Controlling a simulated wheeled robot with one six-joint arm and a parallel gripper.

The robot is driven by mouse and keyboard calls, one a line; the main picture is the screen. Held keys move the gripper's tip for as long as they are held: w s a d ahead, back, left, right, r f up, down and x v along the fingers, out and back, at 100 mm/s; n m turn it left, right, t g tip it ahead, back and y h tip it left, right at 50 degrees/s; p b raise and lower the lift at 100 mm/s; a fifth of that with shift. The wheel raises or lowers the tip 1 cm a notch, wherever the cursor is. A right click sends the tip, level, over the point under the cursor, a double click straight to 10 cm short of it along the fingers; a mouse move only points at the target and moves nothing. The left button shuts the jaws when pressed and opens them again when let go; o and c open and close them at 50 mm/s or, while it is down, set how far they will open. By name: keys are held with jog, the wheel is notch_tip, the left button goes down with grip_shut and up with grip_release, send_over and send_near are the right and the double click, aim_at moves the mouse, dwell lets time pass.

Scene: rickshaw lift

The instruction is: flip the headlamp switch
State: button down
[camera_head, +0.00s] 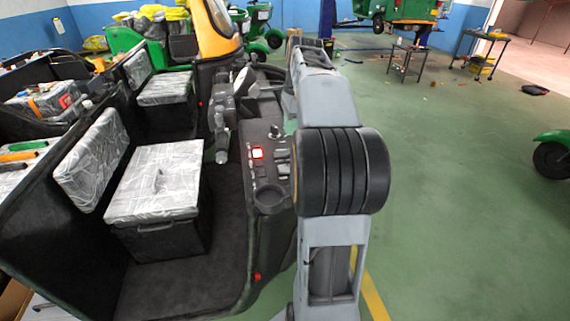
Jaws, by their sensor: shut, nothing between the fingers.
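The rickshaw's black dashboard panel (268,178) runs along the left side of my arm. I cannot tell which switch is for the headlamp, or the position of each one. My grey arm with its black ribbed joint rises over the right edge of the panel and reaches away from me. I cannot make out my gripper or its fingertips in this view.
A handlebar grip (221,150) stands left of the panel. A round recess (269,197) lies at its near end. Plastic-wrapped seats (155,180) fill the cabin. Open green floor (450,210) lies to the right, with a small cart (408,60) farther back.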

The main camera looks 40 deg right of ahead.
aim_at(285, 169)
jog(key=f, duration=0.4)
jog(key=a+f, duration=0.1)
jog(key=f, duration=0.3)
jog(key=f+b, duration=0.1)
jog(key=f, duration=0.3)
jog(key=shift+w+a, duration=0.25)
jog(key=shift+w, duration=0.1)
jog(key=shift+d, duration=0.1)
